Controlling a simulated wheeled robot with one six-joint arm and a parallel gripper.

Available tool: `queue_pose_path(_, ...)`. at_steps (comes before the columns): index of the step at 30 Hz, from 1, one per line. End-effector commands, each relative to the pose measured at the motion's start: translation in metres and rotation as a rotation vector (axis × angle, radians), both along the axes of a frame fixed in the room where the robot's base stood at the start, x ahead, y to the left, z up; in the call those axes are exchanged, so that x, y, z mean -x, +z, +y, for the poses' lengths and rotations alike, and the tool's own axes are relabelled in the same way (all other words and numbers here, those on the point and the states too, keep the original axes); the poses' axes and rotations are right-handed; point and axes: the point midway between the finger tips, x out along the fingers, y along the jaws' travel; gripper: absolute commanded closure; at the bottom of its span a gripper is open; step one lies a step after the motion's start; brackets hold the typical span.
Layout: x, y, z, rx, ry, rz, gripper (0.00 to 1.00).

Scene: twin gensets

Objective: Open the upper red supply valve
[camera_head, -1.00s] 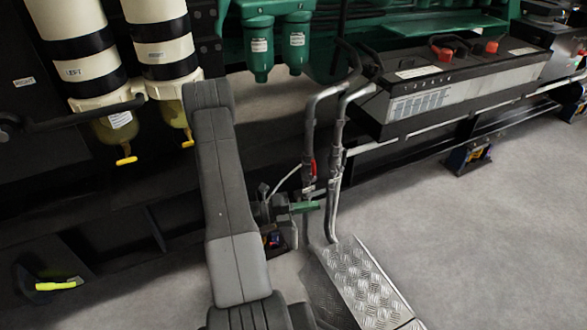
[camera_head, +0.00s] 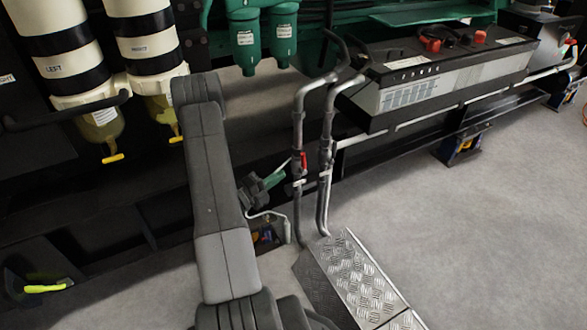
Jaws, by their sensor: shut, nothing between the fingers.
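A small red valve lever (camera_head: 304,160) sits on the left one of two grey vertical pipes, a little right of the picture's middle. It looks upright, roughly along the pipe. A small pale fitting shows just below it on the same pipe. My gripper (camera_head: 273,181), dark with green fingers, is at the end of my grey arm, left of the pipe and slightly lower than the red lever in the picture. It is shut and empty, and appears apart from the lever. My arm hides part of what lies behind it.
The second grey pipe (camera_head: 326,150) stands close on the right. A metal tread-plate step (camera_head: 350,280) lies at the pipes' foot. A black-and-grey battery box (camera_head: 430,75) is behind right. Two cream filter canisters (camera_head: 143,40) hang at left. Grey floor is clear at right.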

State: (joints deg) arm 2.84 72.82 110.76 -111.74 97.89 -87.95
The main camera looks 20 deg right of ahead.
Motion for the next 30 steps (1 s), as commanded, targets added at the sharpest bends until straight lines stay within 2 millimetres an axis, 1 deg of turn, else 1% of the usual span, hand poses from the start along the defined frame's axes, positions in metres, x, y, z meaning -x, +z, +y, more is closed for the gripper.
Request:
queue_pose_path(1,-0.002,0.0,-0.009,0.0,-0.006,-0.003,1.0)
queue_pose_path(6,-0.011,0.002,-0.033,-0.001,-0.005,-0.002,1.0)
queue_pose_path(12,-0.019,0.005,-0.055,0.0,-0.003,-0.003,1.0)
queue_pose_path(18,-0.022,0.007,-0.064,0.0,-0.001,0.0,1.0)
queue_pose_path(30,-0.022,0.009,-0.065,-0.004,-0.001,0.001,1.0)
